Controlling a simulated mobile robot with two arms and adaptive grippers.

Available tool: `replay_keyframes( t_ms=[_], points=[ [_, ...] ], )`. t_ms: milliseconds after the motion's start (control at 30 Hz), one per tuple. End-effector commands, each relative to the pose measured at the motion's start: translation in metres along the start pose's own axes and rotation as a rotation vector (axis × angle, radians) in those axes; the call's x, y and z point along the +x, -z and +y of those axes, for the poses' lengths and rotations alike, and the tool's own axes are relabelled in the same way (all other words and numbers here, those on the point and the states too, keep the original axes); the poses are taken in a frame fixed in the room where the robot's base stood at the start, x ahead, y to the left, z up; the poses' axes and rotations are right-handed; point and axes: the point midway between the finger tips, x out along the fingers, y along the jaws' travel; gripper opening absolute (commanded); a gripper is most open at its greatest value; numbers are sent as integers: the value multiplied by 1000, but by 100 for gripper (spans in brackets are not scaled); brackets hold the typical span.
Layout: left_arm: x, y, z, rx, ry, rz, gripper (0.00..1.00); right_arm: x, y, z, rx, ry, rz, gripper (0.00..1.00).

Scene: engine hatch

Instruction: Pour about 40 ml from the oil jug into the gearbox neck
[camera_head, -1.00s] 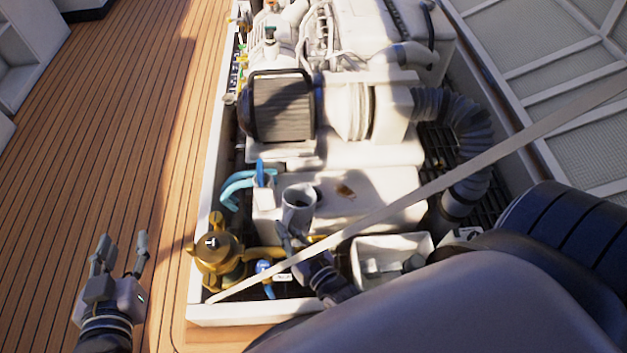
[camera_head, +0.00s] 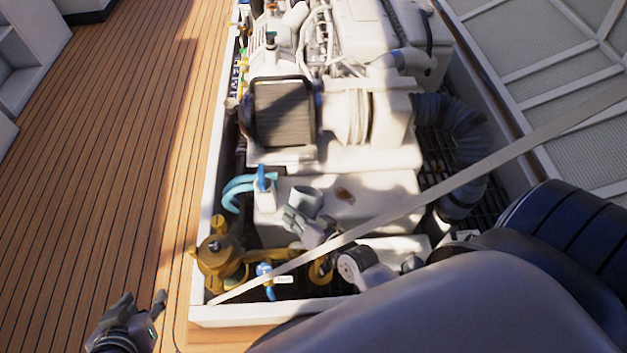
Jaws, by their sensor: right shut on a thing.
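The oil jug, a pale grey cylindrical vessel (camera_head: 305,198), is above the front of the white engine casing and looks tilted. My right gripper (camera_head: 300,223) is shut on it from the near side. The jug's mouth and any stream of oil cannot be made out. A brownish dark spot (camera_head: 344,194) shows on the casing's top just right of the jug. I cannot pick out the gearbox neck with certainty; the jug and gripper hide part of the casing. My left gripper (camera_head: 143,303) is open and empty over the deck at the lower left.
A brass strainer (camera_head: 220,258) and a blue-handled valve (camera_head: 265,270) sit at the hatch's near left corner. A pale strap (camera_head: 430,207) crosses the hatch diagonally. The wooden deck (camera_head: 110,150) at left is clear.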

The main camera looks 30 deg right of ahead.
Motion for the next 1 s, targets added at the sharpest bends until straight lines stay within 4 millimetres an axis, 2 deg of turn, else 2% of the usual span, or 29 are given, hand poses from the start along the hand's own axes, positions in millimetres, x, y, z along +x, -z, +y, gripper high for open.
replay_keyframes(
  t_ms=[1000],
  points=[
    [-2,-7,-1,-1,2,-35,40,2,10,2,99,4,-61,0]
  ],
)
